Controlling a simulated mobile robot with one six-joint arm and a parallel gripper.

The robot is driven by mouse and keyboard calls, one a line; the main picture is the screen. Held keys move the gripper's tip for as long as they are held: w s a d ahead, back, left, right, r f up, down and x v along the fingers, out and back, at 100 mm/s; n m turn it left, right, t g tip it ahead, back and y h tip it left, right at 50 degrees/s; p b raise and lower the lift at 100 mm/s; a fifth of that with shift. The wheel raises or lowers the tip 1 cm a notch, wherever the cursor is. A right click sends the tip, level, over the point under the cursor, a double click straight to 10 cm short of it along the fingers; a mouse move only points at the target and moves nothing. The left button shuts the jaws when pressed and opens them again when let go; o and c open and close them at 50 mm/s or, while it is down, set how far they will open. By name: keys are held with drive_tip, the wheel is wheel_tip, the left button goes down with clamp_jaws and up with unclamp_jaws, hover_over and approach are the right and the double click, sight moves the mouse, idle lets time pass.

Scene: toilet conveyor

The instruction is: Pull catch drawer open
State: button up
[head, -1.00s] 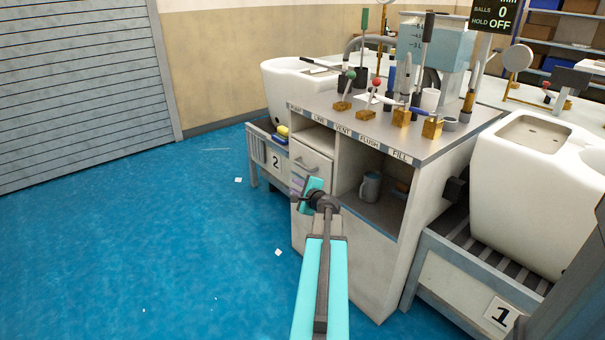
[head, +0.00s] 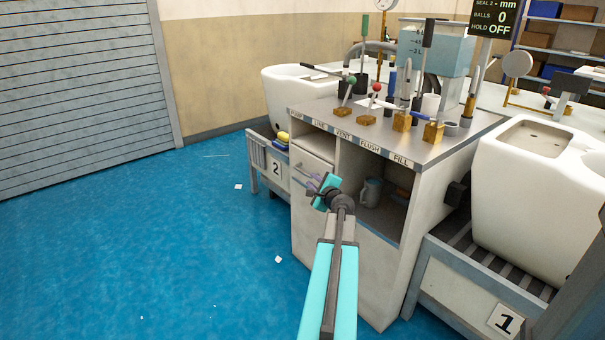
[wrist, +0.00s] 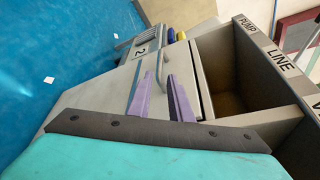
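The catch drawer (head: 314,164) is a pale grey front in the left side of the workstation cabinet, below an open shelf. It looks shut or nearly so. Its bar handle is partly hidden by my gripper (head: 318,184) in the head view. In the wrist view the drawer front (wrist: 192,76) lies just beyond my gripper (wrist: 160,80). Its two purple fingers are apart with nothing seen held between them.
An open shelf with a grey mug (head: 371,191) is right of the drawer. Levers with red and green knobs stand on the cabinet top (head: 455,140). Conveyors with white toilets (head: 535,200) flank the cabinet. The blue floor (head: 130,240) at left is mostly clear.

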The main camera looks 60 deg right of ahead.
sight(303, 172)
drive_tip(key=shift+b+x, duration=0.65)
drive_tip(key=shift+x, duration=5.65)
clamp_jaws()
